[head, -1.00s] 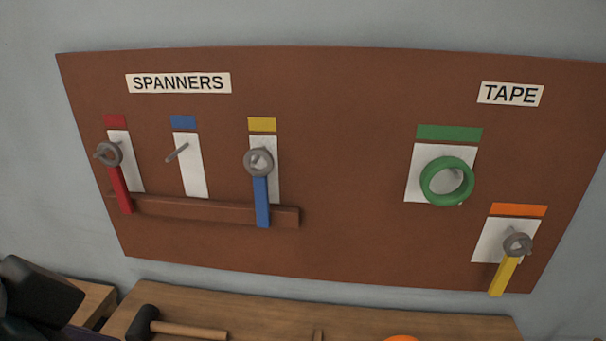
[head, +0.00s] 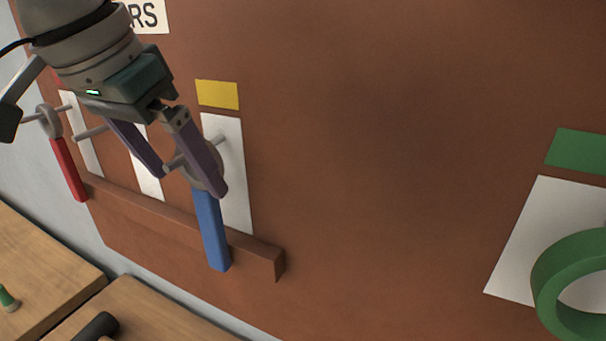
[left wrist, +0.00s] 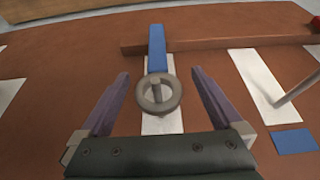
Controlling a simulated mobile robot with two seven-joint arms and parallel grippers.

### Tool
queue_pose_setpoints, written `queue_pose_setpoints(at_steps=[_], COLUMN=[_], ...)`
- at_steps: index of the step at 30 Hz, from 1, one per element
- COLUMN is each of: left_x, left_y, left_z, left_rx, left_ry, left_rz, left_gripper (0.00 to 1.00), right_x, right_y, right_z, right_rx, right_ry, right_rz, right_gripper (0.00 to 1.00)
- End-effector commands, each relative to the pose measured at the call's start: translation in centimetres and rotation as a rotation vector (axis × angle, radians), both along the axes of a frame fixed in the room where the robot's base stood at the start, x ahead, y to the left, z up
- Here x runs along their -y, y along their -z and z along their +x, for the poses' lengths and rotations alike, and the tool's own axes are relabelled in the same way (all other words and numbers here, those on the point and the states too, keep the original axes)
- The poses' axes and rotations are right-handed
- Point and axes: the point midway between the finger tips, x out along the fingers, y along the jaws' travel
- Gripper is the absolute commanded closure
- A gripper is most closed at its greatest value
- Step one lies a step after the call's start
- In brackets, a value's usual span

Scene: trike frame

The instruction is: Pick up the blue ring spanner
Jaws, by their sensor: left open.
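The blue ring spanner (head: 211,230) hangs by its grey ring on a peg under the yellow label (head: 217,95), handle down in front of the brown ledge. My left gripper (head: 190,184) is open in front of its ring, and one finger hides part of the ring in the head view. In the left wrist view the spanner (left wrist: 157,47) lies between the two spread fingers (left wrist: 160,85), its ring around the peg, with a gap on both sides. My right gripper is not in view.
A red spanner (head: 68,168) hangs to the left, and an empty peg (head: 92,132) sits between them. The brown ledge (head: 262,252) runs behind the handles. Green tape (head: 560,285) hangs at the right. The board between is clear. Wooden tables (head: 40,262) stand below.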

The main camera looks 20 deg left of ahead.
Motion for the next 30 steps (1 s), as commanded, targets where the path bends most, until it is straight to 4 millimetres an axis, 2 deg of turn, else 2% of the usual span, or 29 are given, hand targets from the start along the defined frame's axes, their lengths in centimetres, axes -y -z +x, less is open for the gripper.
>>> queue_pose_setpoints(at_steps=[5,9,13,22,30], left_x=[0.2,0.6,0.6,0.6,0.5], left_y=[1.2,3.0,4.7,5.4,5.4], left_z=[0.6,1.6,2.2,2.5,2.5], left_rx=[-0.002,-0.004,-0.001,0.002,0.002], left_ry=[0.000,0.002,0.002,0.003,0.003], left_rz=[0.000,0.000,0.001,0.002,0.002], left_gripper=[0.00,0.00,0.00,0.00,0.30], right_x=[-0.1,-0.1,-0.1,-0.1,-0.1], right_y=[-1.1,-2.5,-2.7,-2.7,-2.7], right_z=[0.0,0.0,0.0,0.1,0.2], right_rx=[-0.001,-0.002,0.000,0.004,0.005], right_ry=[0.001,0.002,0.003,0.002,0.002], right_rz=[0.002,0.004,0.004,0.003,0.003], right_gripper=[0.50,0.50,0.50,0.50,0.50])
